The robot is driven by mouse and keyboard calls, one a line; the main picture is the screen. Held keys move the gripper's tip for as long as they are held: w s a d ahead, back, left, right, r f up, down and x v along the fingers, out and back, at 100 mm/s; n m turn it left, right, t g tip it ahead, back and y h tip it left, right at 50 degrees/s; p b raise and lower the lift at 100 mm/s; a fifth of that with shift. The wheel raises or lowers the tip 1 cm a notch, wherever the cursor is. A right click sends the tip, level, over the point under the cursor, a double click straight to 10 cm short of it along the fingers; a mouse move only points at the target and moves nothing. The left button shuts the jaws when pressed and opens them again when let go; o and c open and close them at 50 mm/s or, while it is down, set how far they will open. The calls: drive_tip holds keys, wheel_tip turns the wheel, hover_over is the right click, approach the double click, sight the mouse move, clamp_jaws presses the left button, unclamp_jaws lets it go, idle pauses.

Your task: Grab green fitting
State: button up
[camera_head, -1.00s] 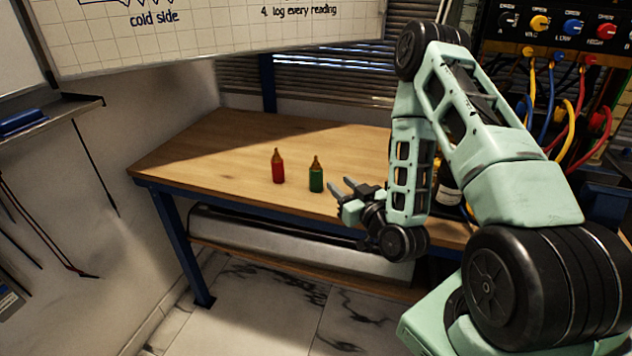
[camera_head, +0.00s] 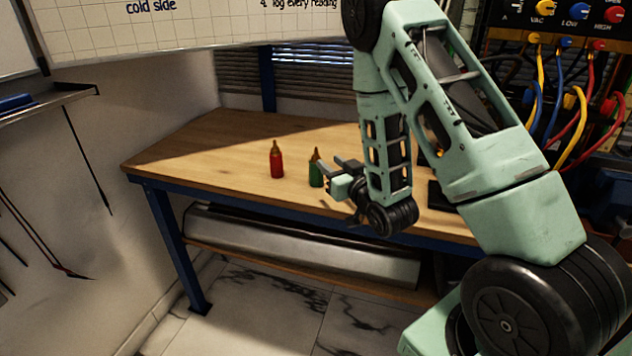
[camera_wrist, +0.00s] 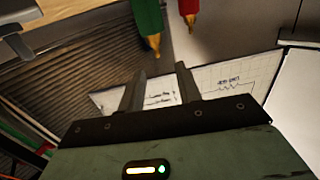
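The green fitting (camera_head: 315,172), with a brass pointed tip, stands upright on the wooden table (camera_head: 215,155). A red fitting (camera_head: 276,162) of like shape stands to its left. My gripper (camera_head: 330,170) is open and empty, close to the right side of the green fitting, and partly overlaps it in the head view. In the wrist view the gripper's two fingers (camera_wrist: 160,88) are spread apart. The green fitting (camera_wrist: 147,20) shows there beyond the fingertips at the top, with the red fitting (camera_wrist: 189,10) right of it. I cannot tell whether a finger touches the green fitting.
A panel with coloured plugs and cables (camera_head: 570,60) stands at the right. A whiteboard (camera_head: 190,25) hangs behind the table. A wall shelf (camera_head: 50,105) is at the left. The left part of the tabletop is clear.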

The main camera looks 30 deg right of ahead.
drive_tip(key=shift+w+f+b, duration=0.25)
drive_tip(key=shift+w+b, duration=0.2)
drive_tip(key=shift+b, duration=1.7)
drive_tip(key=w+d+p, duration=0.1)
drive_tip(key=w+p, duration=0.1)
drive_tip(key=w, duration=0.8)
drive_tip(key=shift+d+r, duration=0.15)
drive_tip(key=shift+r, duration=0.05)
clamp_jaws()
